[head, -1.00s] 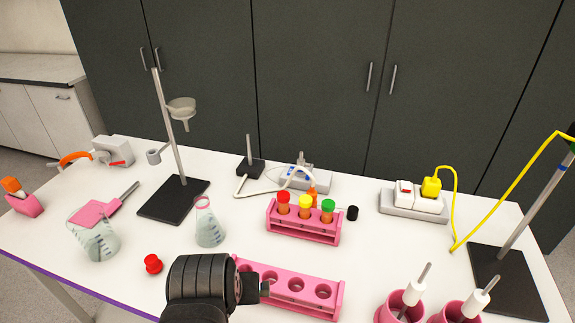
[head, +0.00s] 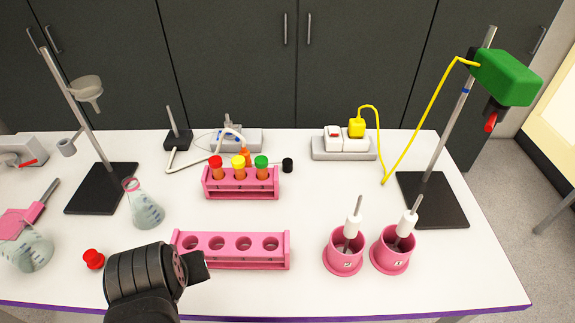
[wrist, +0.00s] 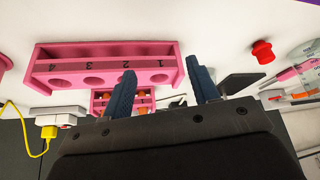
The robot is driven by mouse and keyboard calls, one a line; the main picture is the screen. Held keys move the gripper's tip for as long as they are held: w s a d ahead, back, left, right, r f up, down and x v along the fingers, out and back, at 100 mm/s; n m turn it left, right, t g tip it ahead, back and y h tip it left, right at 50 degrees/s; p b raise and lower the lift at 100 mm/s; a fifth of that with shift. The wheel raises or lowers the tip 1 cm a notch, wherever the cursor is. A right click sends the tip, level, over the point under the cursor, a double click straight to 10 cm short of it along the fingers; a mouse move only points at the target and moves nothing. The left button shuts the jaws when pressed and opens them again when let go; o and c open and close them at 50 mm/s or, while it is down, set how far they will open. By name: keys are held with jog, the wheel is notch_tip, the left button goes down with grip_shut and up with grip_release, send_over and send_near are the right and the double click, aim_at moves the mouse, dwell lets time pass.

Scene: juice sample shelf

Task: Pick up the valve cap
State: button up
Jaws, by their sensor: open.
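A small red cap (head: 93,259), which looks like the valve cap, sits on the white table near the front left in the head view. It also shows at the upper right of the wrist view (wrist: 263,51). My gripper (head: 200,268) is to the right of it, at the front left of an empty pink rack, apart from the cap. In the wrist view my gripper's two blue fingers (wrist: 161,66) stand wide apart with nothing held between them. The cap lies outside the fingers, to their right in that view.
The empty pink rack (head: 232,264) is beside my gripper. A glass flask (head: 146,208) stands behind the red cap, and a beaker (head: 28,252) is to its left. A second rack (head: 240,191) holds capped tubes. A small black cap (head: 288,165) sits beside it. Two pink cups (head: 343,260) stand right.

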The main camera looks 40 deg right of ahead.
jog(key=w+d+r+m+g, duration=0.1)
jog(key=w+d+r+m, duration=0.2)
jog(key=w+d+r, duration=0.35)
jog(key=w+d+r+m+g, duration=0.2)
jog(key=w+d+r+m, duration=0.15)
jog(key=d, duration=0.55)
jog(key=m+g+y, duration=0.2)
jog(key=m, duration=0.4)
send_over(288, 161)
jog(key=f, duration=1.3)
jog(key=shift+w+a+f, duration=0.25)
jog(key=shift+w+a, duration=0.15)
jog(key=shift+s+d+f, duration=0.1)
jog(key=shift+f, duration=0.8)
jog(key=shift+s+d+f, duration=0.15)
jog(key=shift+f, duration=0.75)
jog(key=shift+s+d+f, duration=0.1)
jog(key=shift+f, duration=0.8)
jog(key=shift+c, duration=0.2)
